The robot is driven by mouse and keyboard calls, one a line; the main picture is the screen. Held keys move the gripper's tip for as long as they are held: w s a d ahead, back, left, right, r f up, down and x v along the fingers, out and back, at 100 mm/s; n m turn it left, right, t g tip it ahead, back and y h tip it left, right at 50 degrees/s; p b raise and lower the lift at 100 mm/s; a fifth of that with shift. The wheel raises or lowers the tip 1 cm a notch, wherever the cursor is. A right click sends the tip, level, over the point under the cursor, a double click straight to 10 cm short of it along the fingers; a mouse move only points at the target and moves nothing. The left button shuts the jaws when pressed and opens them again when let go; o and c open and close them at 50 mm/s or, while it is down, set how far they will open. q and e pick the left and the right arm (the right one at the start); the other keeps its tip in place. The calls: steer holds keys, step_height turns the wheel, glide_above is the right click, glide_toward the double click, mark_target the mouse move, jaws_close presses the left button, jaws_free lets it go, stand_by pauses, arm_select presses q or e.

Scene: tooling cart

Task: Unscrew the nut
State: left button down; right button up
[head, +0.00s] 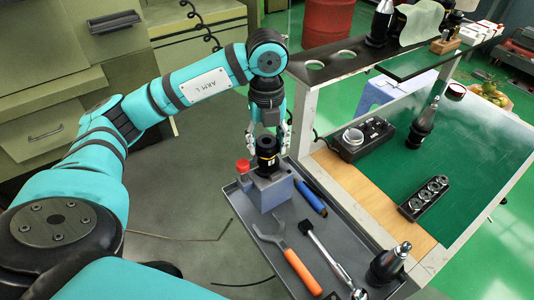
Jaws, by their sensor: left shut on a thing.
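A grey holding block (264,195) stands on the tray of the cart. A black cylindrical tool holder (266,164) sits upright in it, with the dark nut (266,142) at its top. My left gripper (268,134) points down from above, its fingers on either side of the nut and shut on it. The fingers partly cover the nut, so its thread and any gap below it cannot be made out. My right gripper is not in view.
The grey tray (240,214) also holds a red-capped item (243,166), a blue-handled tool (311,197), an orange-handled wrench (302,272), a ratchet (327,252) and another tool holder (388,264). A green-topped bench (450,150) stands to the right.

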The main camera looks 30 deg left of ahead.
arm_select(q)
steer(key=n, duration=0.3)
steer(key=shift+r+p, duration=0.1)
steer(key=shift+p, duration=0.2)
steer(key=shift+n, duration=0.6)
steer(key=n+p, duration=0.1)
steer(key=n, duration=0.1)
steer(key=shift+d+n, duration=0.1)
steer(key=shift+n, duration=0.3)
steer(key=n, duration=0.2)
steer(key=shift+n+p, duration=0.3)
steer(key=shift+p, duration=0.1)
steer(key=shift+n, duration=0.3)
steer(key=c, duration=0.5)
jaws_free()
